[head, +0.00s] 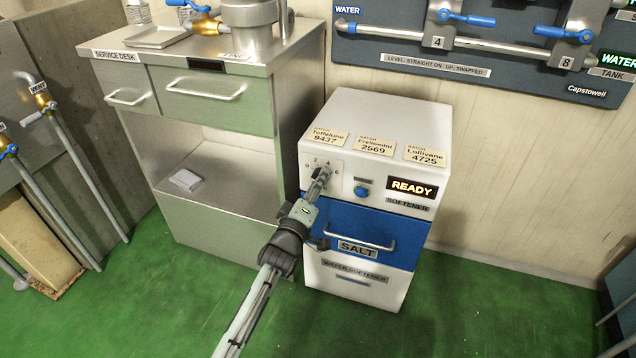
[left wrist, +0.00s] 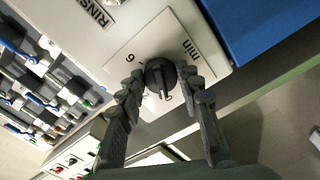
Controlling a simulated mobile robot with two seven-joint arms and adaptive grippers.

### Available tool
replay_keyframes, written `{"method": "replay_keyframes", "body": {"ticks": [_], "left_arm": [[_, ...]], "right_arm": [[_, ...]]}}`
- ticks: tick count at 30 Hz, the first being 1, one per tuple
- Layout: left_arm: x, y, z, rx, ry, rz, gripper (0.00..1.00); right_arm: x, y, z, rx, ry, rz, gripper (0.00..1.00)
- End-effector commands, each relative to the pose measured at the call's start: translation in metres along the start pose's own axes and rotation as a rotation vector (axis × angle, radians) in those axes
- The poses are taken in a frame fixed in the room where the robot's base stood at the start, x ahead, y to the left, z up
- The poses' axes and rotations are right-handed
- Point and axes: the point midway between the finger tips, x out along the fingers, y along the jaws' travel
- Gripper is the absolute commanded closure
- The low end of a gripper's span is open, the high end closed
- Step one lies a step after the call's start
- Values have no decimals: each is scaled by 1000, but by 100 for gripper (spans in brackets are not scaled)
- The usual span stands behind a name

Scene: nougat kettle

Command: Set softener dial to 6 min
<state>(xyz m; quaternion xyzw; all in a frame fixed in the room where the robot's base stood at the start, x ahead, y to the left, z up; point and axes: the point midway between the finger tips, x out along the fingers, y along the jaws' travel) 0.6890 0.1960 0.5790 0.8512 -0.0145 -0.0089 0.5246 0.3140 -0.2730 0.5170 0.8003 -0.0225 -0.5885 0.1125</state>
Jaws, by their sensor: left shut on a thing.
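The white water softener (head: 430,130) stands on the green floor, with its dial plate (head: 334,166) at the upper left of its front. Small numbers show around the plate in the head view. My left gripper (head: 321,178) reaches up to the dial and covers most of it. In the left wrist view the round dark dial knob (left wrist: 160,74) sits between the fingers of my left gripper (left wrist: 162,85), which are shut on it. A 6 and the word "min" show on the white plate (left wrist: 150,45). I cannot tell which number the knob points to. My right gripper is not in view.
A blue SALT drawer (head: 345,228) with a bar handle lies below the dial. A blue button (head: 362,192) and a lit READY display (head: 411,188) are to the right. A metal service desk (head: 210,100) stands to the left. Green floor in front is clear.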

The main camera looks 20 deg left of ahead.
Motion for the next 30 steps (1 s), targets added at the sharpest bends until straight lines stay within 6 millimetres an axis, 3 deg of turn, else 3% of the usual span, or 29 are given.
{"method": "replay_keyframes", "body": {"ticks": [30], "left_arm": [[0,-2,-1,909,0,-1,94]], "right_arm": [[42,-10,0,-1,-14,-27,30]]}}
